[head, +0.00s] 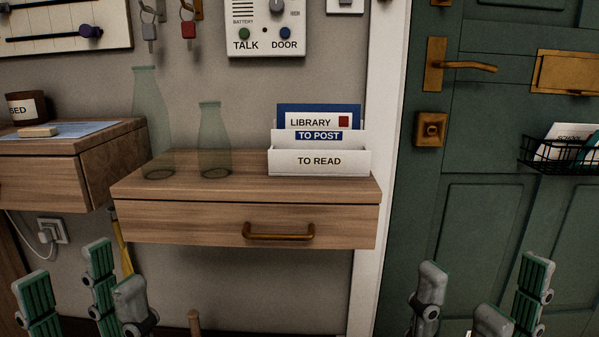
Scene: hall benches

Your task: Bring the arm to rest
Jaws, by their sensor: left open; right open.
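My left gripper (80,288) is at the bottom left of the head view, with its grey and green fingers pointing up and spread apart. It is open with nothing between the fingers. My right gripper (484,285) is at the bottom right, in front of the green door. It is also open and empty, its fingers apart. Both grippers appear low in the picture, below the drawer front of the wooden shelf (160,190). The arms behind the fingers are mostly out of the picture.
Two glass bottles (152,130) (214,145) and a letter holder (320,162) stand on the shelf. Its drawer (200,225) is shut. Another wooden unit (40,185) is at left. The green door (490,220) has a brass handle (455,67) and a wire basket (560,160).

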